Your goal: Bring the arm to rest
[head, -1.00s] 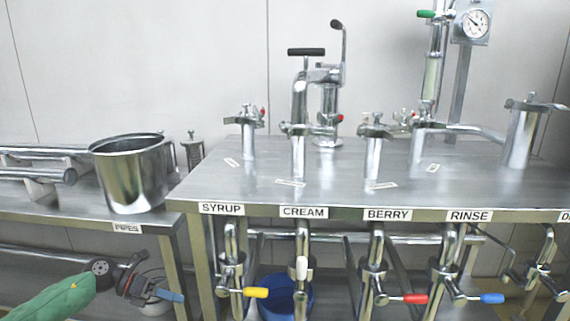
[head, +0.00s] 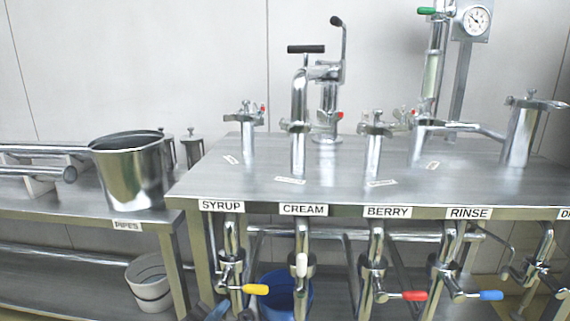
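My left arm, with its green sleeve, no longer shows in the head view. A small blue-grey piece (head: 217,311) at the bottom edge, below the SYRUP valve, may be the tip of my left gripper; too little shows to tell whether it is open or shut. My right gripper is out of view.
A steel bench (head: 330,192) carries several pipe fittings and a gauge (head: 476,24). Valves with yellow (head: 256,290), white, red (head: 415,296) and blue handles hang below. A steel pot (head: 135,178) stands on the left table. A white bucket (head: 150,290) and blue bucket (head: 276,297) sit underneath.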

